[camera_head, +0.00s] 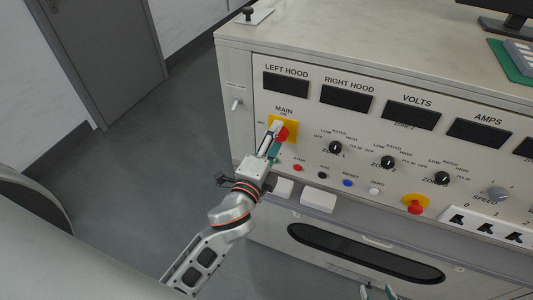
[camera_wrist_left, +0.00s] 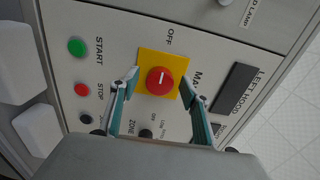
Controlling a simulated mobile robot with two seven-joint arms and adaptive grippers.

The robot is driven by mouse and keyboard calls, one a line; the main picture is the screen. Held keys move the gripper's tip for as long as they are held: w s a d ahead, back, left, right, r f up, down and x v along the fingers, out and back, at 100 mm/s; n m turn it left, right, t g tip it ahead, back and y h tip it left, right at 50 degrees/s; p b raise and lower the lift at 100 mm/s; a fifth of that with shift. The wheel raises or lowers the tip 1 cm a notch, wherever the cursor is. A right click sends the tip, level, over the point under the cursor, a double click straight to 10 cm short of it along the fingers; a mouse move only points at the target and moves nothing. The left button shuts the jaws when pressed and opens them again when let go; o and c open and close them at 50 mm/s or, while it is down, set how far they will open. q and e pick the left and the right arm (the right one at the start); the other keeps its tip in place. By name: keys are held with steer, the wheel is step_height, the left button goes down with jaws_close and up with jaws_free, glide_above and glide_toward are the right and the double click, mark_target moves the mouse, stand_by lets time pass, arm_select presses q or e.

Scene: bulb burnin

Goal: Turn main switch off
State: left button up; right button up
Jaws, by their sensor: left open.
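The main switch is a red round knob (camera_wrist_left: 168,88) on a yellow square plate (camera_wrist_left: 146,60), with OFF printed beside it. A small white mark shows on the knob, but its exact direction is hard to tell. In the head view the plate (camera_head: 291,121) is partly hidden by my left gripper (camera_head: 275,132), which is in front of it. In the left wrist view its two fingers stand apart, one on each side of the knob; contact cannot be told. My right gripper (camera_head: 377,292) shows only its fingertips, apart and empty, at the bottom edge.
A red emergency button (camera_head: 415,205) sits further right. Dark displays line the panel above. Open floor (camera_head: 175,120) lies left of the console.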

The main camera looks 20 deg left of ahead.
arm_select(q)
steer(key=s, duration=1.1)
steer(key=shift+a, duration=0.2)
steer(key=shift+w, duration=0.1)
